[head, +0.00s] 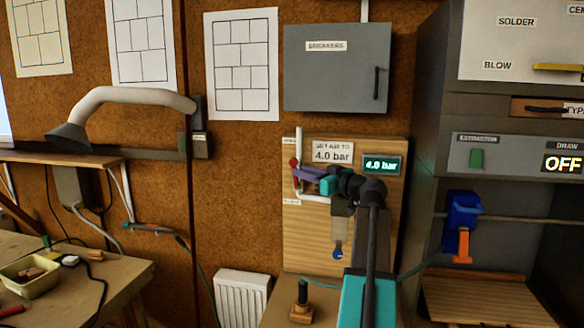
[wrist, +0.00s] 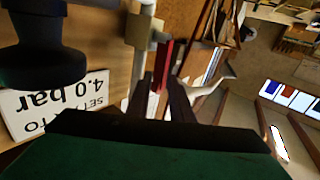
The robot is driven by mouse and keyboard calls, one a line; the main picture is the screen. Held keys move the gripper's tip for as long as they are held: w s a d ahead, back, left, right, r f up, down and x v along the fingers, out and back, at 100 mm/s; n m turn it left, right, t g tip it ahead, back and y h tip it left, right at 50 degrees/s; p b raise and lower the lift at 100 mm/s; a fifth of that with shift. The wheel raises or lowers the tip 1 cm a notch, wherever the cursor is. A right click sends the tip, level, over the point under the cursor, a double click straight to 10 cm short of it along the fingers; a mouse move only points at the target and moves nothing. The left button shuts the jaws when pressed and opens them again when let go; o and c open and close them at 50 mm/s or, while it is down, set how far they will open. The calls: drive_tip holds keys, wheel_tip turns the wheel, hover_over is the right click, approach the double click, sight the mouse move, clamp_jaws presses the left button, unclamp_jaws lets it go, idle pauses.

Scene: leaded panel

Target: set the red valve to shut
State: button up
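The red valve handle (head: 294,162) is on the white pipe (head: 299,180) at the left edge of the wooden panel. In the wrist view the red handle (wrist: 164,62) stands just beyond my fingertips, beside a pale valve body (wrist: 143,30). My gripper (head: 300,171) reaches leftward across the panel, its fingers close to the handle. In the wrist view my gripper (wrist: 163,82) has its two dark fingers apart, with the handle's near end lined up with the gap. I cannot tell whether they touch it. Small labels sit above and below the valve, too small to read.
A sign (head: 333,151) reads "SET AIR TO 4.0 bar"; the gauge display (head: 381,165) reads 4.0 bar. A filter bowl (head: 338,235) hangs below my wrist. A grey breaker box (head: 336,68) is above.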

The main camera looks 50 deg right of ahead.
sight(295, 188)
drive_tip(key=shift+w+p, duration=0.7)
drive_tip(key=shift+w, duration=1.55)
